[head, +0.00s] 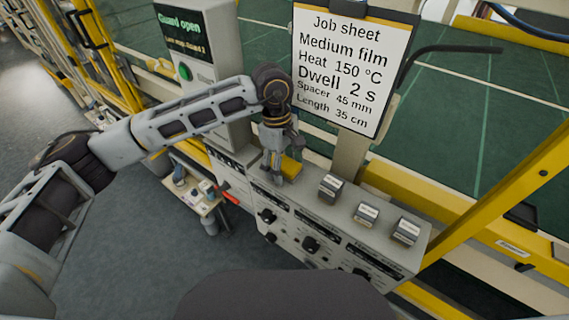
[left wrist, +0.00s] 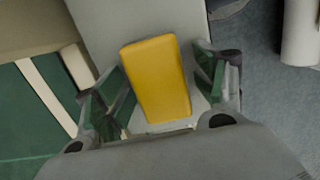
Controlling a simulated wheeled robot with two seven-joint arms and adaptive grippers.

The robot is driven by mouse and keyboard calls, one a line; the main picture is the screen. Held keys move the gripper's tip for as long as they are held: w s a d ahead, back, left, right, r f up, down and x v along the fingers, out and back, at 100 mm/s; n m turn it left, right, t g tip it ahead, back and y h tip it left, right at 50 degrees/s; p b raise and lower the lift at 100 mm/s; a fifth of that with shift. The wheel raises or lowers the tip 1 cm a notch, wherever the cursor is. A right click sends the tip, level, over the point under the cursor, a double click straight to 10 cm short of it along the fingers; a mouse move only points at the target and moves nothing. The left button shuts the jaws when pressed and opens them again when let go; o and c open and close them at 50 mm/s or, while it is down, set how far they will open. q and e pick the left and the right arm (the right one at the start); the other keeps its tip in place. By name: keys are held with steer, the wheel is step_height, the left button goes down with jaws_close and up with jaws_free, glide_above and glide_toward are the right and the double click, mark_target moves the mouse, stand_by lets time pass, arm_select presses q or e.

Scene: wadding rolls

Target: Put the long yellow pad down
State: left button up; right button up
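The long yellow pad (head: 291,168) lies on the grey top of the control console (head: 320,220), at its left part. In the left wrist view the pad (left wrist: 157,80) appears flat on the grey surface, between the two fingers. My left gripper (head: 273,178) points down at the pad and partly hides it in the head view. Its fingers (left wrist: 160,88) are spread, with a narrow gap showing on each side of the pad. My right gripper is in neither view.
Three small grey labelled blocks (head: 366,214) stand in a row to the right on the console top. Knobs line the console's front. A job sheet board (head: 350,65) stands behind. A small side table (head: 197,195) with items is at the left.

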mark_target(284, 162)
arm_select(q)
steer(key=shift+r, duration=0.35)
steer(key=r, duration=0.4)
steer(key=shift+w+a+r+b, duration=0.2)
steer(key=shift+a+r+b, duration=0.1)
steer(key=shift+r, duration=0.1)
step_height(284, 162, up, 7)
steer(key=shift+w+a+b, duration=0.25)
steer(key=shift+a+b, duration=0.1)
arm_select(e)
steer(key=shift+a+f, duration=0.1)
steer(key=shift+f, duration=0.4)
arm_select(q)
steer(key=shift+s+f, duration=0.1)
steer(key=shift+s, duration=0.05)
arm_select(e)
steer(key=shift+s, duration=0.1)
